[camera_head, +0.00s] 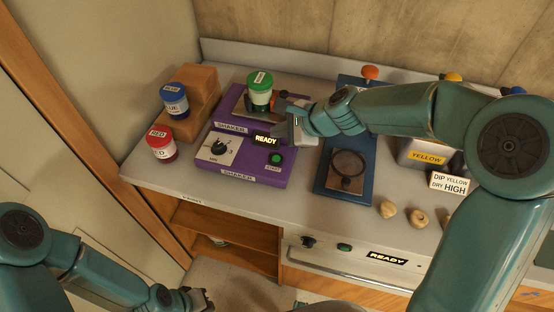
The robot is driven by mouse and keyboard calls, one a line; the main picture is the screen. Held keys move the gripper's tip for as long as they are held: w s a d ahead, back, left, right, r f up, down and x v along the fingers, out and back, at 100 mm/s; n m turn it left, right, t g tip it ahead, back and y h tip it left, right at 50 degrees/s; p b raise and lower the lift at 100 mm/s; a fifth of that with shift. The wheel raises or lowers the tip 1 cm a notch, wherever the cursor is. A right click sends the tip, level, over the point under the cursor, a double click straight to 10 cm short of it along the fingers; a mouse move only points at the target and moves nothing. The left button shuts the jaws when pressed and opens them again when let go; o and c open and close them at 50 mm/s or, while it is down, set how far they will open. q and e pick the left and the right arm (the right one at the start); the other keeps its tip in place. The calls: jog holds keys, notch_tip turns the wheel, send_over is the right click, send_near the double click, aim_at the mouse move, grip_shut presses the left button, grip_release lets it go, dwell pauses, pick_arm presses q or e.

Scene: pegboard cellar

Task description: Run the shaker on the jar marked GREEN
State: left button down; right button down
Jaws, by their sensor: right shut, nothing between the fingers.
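The jar marked GREEN (260,89), with a green lid, stands upright on the rear platform of the purple shaker (240,176). The shaker's front has a dial (218,147) on a pale plate, a lit READY display (265,140) and a green START button (275,158). My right gripper (285,112) is shut and empty, just right of the green jar and above the shaker's right side. Whether it touches the shaker or jar I cannot tell. My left gripper (200,299) is low at the bottom edge, away from the bench; its jaws are unclear.
A blue jar (174,100) sits on a wooden step block (193,88); a red jar (161,143) stands in front. Right of the shaker is a blue device (345,170) with a round ring. A YELLOW-labelled container (425,156), a DIP sign (449,183) and several wooden knobs (388,209) lie further right.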

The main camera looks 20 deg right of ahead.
jog(key=b, duration=0.5)
send_over(279, 160)
notch_tip(279, 160, down, 6)
jog(key=shift+r, duration=0.1)
jog(key=shift+s+f, duration=0.1)
jog(key=shift+f, duration=0.3)
jog(key=shift+f+b, duration=0.3)
jog(key=shift+b, duration=0.15)
jog(key=shift+w+f, duration=0.1)
jog(key=shift+w, duration=0.1)
jog(key=shift+s, duration=0.1)
